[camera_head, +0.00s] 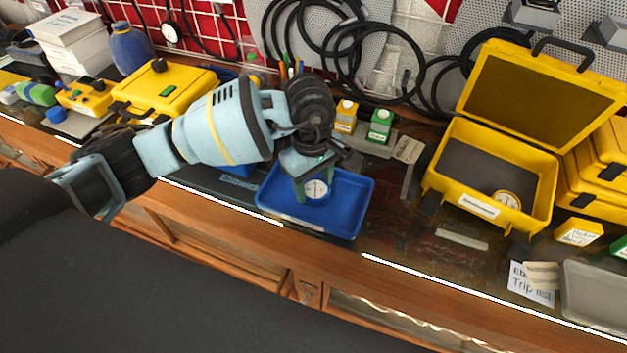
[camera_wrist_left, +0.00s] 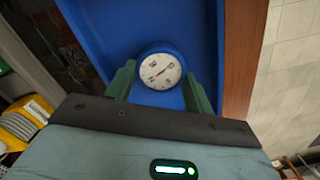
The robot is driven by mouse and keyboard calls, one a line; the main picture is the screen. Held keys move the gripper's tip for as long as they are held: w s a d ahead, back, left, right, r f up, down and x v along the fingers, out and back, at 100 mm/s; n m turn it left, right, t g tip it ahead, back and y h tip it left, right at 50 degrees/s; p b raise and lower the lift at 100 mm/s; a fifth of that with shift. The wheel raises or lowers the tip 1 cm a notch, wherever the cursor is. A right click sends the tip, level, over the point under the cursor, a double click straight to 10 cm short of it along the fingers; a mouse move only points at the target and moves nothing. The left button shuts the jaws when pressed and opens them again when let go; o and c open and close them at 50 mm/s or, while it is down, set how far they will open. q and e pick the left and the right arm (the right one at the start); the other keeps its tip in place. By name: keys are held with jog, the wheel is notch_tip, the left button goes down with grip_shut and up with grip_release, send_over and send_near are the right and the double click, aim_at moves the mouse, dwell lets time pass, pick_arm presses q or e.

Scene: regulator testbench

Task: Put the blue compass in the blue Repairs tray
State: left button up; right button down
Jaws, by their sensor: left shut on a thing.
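The blue compass (camera_head: 317,190), round with a white dial, is between the green fingers of my left gripper (camera_head: 308,188), which is shut on it. In the left wrist view the compass (camera_wrist_left: 159,70) faces the camera with a finger on each side. The blue tray (camera_head: 350,196) lies under and around it on the bench, near the front edge; its front label is too small to read. The compass is inside the tray's outline; I cannot tell whether it touches the floor of the tray. My right gripper is not in view.
An open yellow case (camera_head: 490,213) holding a round gauge (camera_head: 505,200) stands to the right. Small yellow (camera_head: 345,116) and green (camera_head: 381,126) boxes stand behind the tray. A closed yellow case (camera_head: 163,92) is at the left. The dark bench just right of the tray is mostly clear.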

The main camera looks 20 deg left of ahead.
aim_at(312, 186)
pick_arm(q)
jog(key=shift+f, duration=0.2)
jog(key=o, duration=1)
jog(key=shift+r, duration=0.5)
jog(key=r, duration=1.1)
jog(key=shift+w+a+r, duration=0.15)
jog(key=shift+a+r, duration=0.1)
jog(key=shift+a, duration=0.05)
jog(key=shift+f, duration=0.15)
